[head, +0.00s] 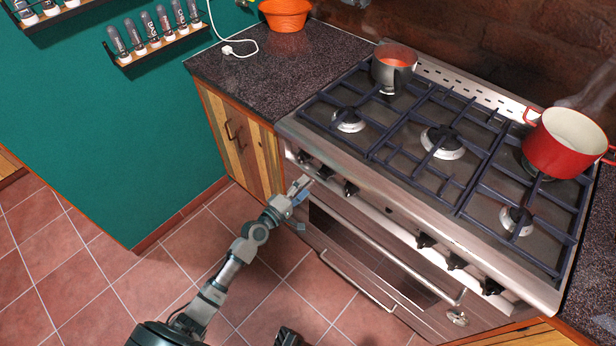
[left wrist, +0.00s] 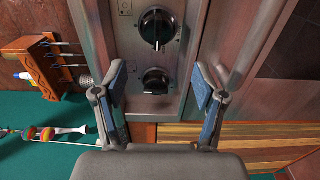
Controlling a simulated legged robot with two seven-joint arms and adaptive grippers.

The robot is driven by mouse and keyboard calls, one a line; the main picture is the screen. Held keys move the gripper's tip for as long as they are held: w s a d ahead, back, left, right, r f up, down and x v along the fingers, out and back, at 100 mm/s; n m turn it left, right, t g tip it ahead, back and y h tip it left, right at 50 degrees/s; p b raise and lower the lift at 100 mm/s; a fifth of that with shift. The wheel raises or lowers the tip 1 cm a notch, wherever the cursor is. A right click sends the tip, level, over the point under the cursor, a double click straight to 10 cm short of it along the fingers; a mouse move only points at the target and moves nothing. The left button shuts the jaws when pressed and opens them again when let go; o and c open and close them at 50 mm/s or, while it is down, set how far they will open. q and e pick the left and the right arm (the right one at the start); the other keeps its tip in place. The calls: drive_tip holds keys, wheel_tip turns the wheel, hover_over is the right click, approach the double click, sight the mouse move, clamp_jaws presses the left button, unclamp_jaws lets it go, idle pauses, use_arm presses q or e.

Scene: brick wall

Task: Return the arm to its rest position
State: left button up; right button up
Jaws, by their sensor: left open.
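My left arm reaches up from the bottom of the head view, and its gripper (head: 298,203) is in front of the stove's control panel, near its left end. In the left wrist view the gripper (left wrist: 159,88) is open, with its two blue-padded fingers spread apart and nothing between them. Two black stove knobs show beyond the fingers, the upper knob (left wrist: 156,27) and the lower knob (left wrist: 156,80). I cannot tell whether the fingers touch the panel. My right gripper cannot be made out.
The stove (head: 400,215) holds a grey pot (head: 393,75) and a red pot (head: 566,145). An oven handle (head: 385,262) sticks out below the knobs. A wooden cabinet (head: 238,140) stands left of the stove. The tiled floor (head: 110,265) at left is clear.

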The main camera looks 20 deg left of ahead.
use_arm(q)
drive_tip(key=s+d+f+m+g+y+p, duration=0.15)
drive_tip(key=s+f+m+g, duration=0.25)
drive_tip(key=s+f, duration=0.45)
drive_tip(key=s+d+f+m+g+y+p, duration=0.15)
drive_tip(key=s+f+m+g+p, duration=0.35)
drive_tip(key=f, duration=0.7)
drive_tip(key=s+f+m+g+y, duration=0.1)
drive_tip(key=s+f, duration=0.3)
drive_tip(key=s, duration=0.5)
drive_tip(key=s+a+f+m+g+y+p, duration=0.1)
drive_tip(key=s+f+m+g, duration=0.2)
drive_tip(key=s, duration=0.6)
drive_tip(key=s+f+m+g+y, duration=0.1)
drive_tip(key=s+f+m+g, duration=0.1)
drive_tip(key=s+f, duration=0.4)
drive_tip(key=s+m, duration=0.1)
drive_tip(key=s, duration=0.3)
drive_tip(key=shift+a+f+p, duration=0.15)
drive_tip(key=shift+f+p, duration=0.15)
drive_tip(key=shift+p, duration=0.05)
use_arm(e)
drive_tip(key=s+f, duration=0.2)
drive_tip(key=f, duration=0.8)
drive_tip(key=s+f+g, duration=0.1)
drive_tip(key=s+f, duration=0.2)
drive_tip(key=f, duration=0.7)
drive_tip(key=shift+d+g, duration=0.3)
drive_tip(key=shift+d, duration=0.1)
drive_tip(key=shift+s+f, duration=0.1)
